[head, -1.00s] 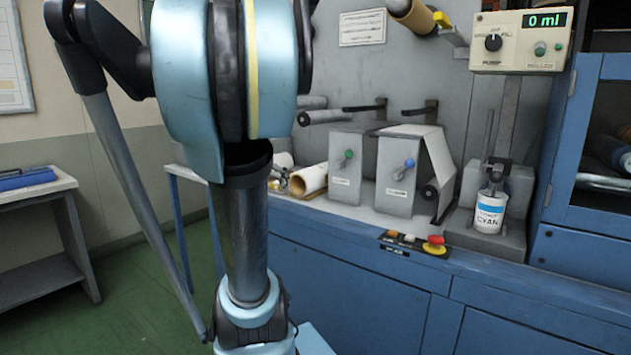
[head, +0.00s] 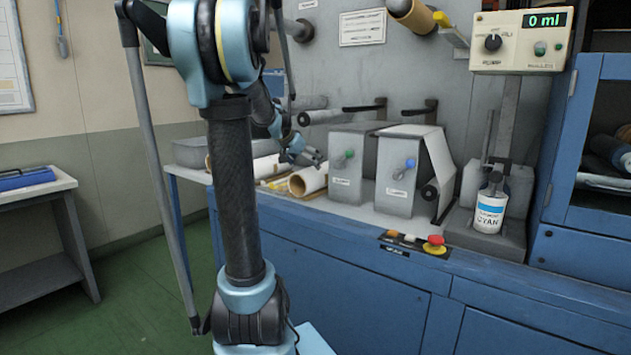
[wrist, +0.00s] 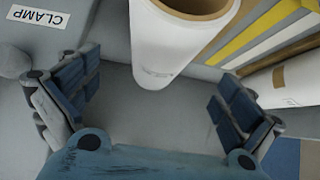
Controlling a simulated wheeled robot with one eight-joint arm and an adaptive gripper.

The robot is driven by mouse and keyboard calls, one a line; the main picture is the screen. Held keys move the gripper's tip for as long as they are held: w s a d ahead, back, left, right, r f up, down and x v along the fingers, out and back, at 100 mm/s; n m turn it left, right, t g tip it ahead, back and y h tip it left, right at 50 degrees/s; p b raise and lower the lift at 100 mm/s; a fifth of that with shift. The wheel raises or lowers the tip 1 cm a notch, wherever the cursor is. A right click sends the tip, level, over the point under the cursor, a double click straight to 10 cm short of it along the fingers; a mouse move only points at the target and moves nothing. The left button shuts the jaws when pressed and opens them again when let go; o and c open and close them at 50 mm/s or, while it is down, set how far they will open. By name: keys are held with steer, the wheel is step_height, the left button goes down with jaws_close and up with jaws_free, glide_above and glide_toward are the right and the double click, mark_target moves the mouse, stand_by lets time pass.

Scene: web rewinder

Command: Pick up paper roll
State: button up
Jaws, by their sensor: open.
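A white paper roll with a brown cardboard core (head: 309,181) lies on the grey counter (head: 350,214), left of the grey box with the green knob. In the wrist view the paper roll (wrist: 172,50) is ahead of my gripper, in the upper middle, with its brown core end at the top edge. My gripper (wrist: 155,100) is open, its two padded fingers apart with bare counter between them. The roll is not between the finger pads. In the head view my gripper (head: 308,157) is small, just above the roll.
A second roll (wrist: 295,82) lies close to the right finger, beside yellow and white strips (wrist: 265,35). A surface marked CLAMP (wrist: 38,17) is close on the left. Grey boxes (head: 352,165) stand right of the roll; a grey tray (head: 189,152) sits behind left.

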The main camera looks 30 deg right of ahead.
mark_target(311, 168)
steer(key=x, duration=0.5)
steer(key=shift+w+d+f, duration=0.1)
steer(key=shift+d+f, duration=0.05)
steer(key=shift+x, duration=2.6)
steer(key=shift+w, duration=0.2)
steer(key=c, duration=1.6)
